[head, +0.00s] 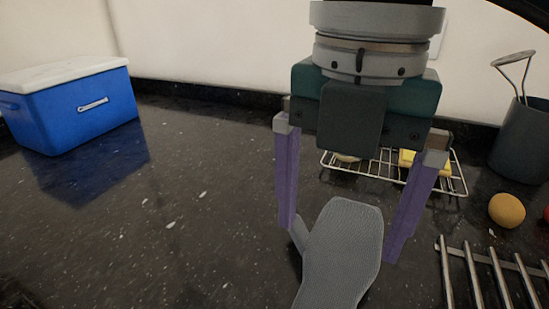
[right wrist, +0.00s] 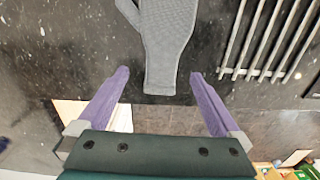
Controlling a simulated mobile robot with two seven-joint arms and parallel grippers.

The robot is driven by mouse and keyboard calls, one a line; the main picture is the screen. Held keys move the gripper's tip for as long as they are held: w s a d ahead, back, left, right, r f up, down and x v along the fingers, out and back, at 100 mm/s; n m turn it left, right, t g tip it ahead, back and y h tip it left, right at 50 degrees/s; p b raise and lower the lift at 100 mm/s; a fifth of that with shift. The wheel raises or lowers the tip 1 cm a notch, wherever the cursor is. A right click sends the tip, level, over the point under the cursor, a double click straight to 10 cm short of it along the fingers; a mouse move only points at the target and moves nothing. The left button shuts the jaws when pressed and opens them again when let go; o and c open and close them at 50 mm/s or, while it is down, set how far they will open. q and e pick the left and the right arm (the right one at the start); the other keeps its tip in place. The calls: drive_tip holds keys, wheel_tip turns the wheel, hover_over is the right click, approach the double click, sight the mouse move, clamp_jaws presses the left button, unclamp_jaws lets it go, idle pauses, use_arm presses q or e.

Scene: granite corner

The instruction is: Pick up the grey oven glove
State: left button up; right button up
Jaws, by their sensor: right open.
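The grey oven glove (head: 340,250) lies on the dark granite counter at the bottom middle of the head view, its thumb to the left. In the right wrist view the glove (right wrist: 168,45) is at the top middle, its cuff end toward my gripper. My right gripper (head: 341,243) is open with purple fingers. In the head view its fingers show on either side of the glove. In the right wrist view the space between the fingertips (right wrist: 160,74) holds the cuff end; I see no contact. My left gripper is not in view.
A blue cooler box (head: 75,105) with a white lid stands at the back left. A wire rack (head: 392,172) with yellow items, a dark utensil pot (head: 520,140), a yellow-orange ball (head: 507,210) and a metal bar rack (head: 490,262) are at right. The counter left of the glove is clear.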

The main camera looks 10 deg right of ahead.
hover_over(327, 296)
drive_tip(key=f, duration=0.4)
drive_tip(key=shift+w+d, duration=0.2)
drive_tip(key=shift+w, duration=0.05)
drive_tip(key=f, duration=0.5)
drive_tip(key=shift+s+a+f, duration=0.2)
drive_tip(key=shift+s+f, duration=0.1)
drive_tip(key=shift+f, duration=0.05)
drive_tip(key=shift+c, duration=0.4)
drive_tip(key=c, duration=1.3)
drive_tip(key=shift+c, duration=0.5)
drive_tip(key=shift+r, duration=0.15)
